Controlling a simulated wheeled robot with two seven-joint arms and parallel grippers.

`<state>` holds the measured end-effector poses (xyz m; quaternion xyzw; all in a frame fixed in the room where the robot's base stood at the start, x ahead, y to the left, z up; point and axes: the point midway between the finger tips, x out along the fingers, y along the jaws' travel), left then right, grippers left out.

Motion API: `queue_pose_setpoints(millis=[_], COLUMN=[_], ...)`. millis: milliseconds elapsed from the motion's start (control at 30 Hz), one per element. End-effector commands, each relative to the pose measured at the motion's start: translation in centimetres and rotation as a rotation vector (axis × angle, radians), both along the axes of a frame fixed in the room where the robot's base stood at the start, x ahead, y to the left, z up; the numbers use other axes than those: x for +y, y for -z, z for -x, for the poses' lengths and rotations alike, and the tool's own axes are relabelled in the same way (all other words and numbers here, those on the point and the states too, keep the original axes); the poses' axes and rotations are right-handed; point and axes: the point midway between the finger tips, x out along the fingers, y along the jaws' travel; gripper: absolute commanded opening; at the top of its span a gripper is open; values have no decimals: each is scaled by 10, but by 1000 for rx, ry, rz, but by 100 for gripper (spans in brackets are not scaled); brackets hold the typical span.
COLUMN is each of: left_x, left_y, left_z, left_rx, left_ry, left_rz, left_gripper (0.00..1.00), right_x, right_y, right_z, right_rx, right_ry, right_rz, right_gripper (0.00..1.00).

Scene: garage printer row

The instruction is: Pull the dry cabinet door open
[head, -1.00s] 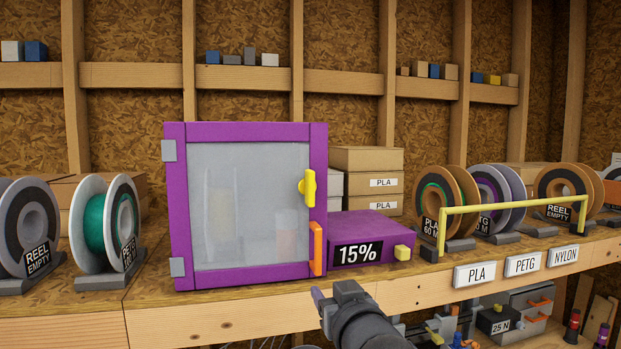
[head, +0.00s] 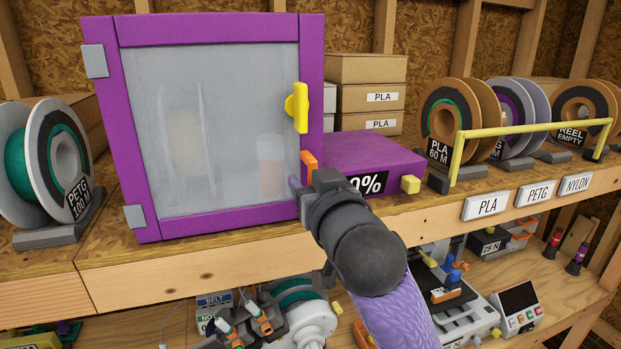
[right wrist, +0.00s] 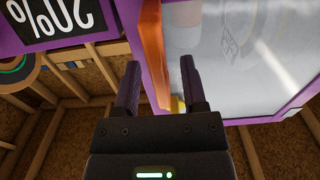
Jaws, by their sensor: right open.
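The dry cabinet (head: 312,60) stands on the bench in the head view, with a purple frame and a clear door pane (head: 225,120). Its door looks shut. A yellow latch (head: 298,107) stands upright on the door's right side. Below it is the orange door handle (head: 309,163), partly hidden by my right gripper (head: 305,188). In the right wrist view my right gripper (right wrist: 161,75) is open, with the orange handle (right wrist: 153,45) between its two fingers; I cannot tell whether they touch it. My left gripper is not in view.
A purple box (head: 370,152) with a percent display and a yellow button stands right of the cabinet. A yellow rail (head: 530,129) fronts the spools at right. A spool (head: 50,165) stands at left. Tools and machines fill the lower shelf.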

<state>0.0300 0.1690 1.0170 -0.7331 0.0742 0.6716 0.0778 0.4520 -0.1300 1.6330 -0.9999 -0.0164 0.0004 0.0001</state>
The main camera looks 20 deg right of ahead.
Motion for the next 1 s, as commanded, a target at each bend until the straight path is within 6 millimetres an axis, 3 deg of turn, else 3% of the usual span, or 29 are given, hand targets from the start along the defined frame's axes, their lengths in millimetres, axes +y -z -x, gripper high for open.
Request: queue_pose_setpoints(millis=[67,300,1000], left_x=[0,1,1], left_y=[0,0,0], left_z=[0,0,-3], left_rx=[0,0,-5], left_ry=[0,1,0], left_rz=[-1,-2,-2], left_gripper=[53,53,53], right_x=[0,0,0], right_y=[0,0,0], right_z=[0,0,0], right_rx=[0,0,1], right_ry=[0,0,0], right_rz=[0,0,0], right_gripper=[52,1,0])
